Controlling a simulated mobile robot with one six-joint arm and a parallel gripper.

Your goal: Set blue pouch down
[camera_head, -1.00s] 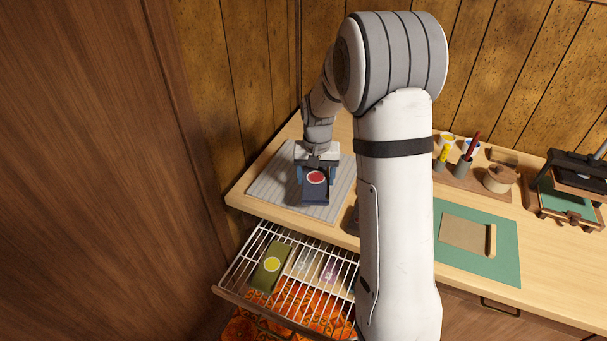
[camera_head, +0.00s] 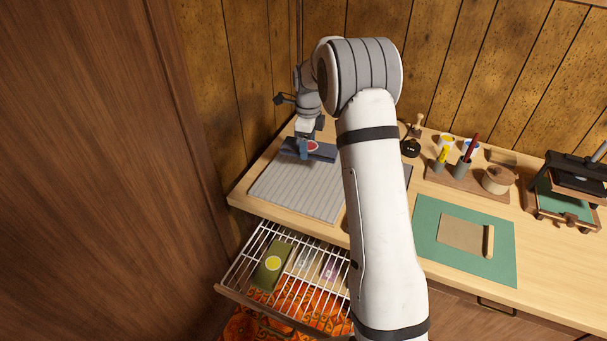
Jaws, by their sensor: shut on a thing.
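The blue pouch (camera_head: 322,154), dark blue with a red round patch, is in my gripper (camera_head: 306,148) at the back of the grey striped mat (camera_head: 300,190). My gripper is shut on the pouch and points down from above. The pouch now lies crosswise, its long side running left to right. I cannot tell whether it touches the mat or hangs just above it. Part of the pouch is hidden behind the gripper fingers.
Below the table edge, a pulled-out wire rack (camera_head: 245,265) holds an olive pouch (camera_head: 272,266) with a yellow patch and paler pouches. A green mat (camera_head: 430,235), a pen holder (camera_head: 463,168) and a round lidded pot (camera_head: 498,179) stand right of my arm. The mat's front is clear.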

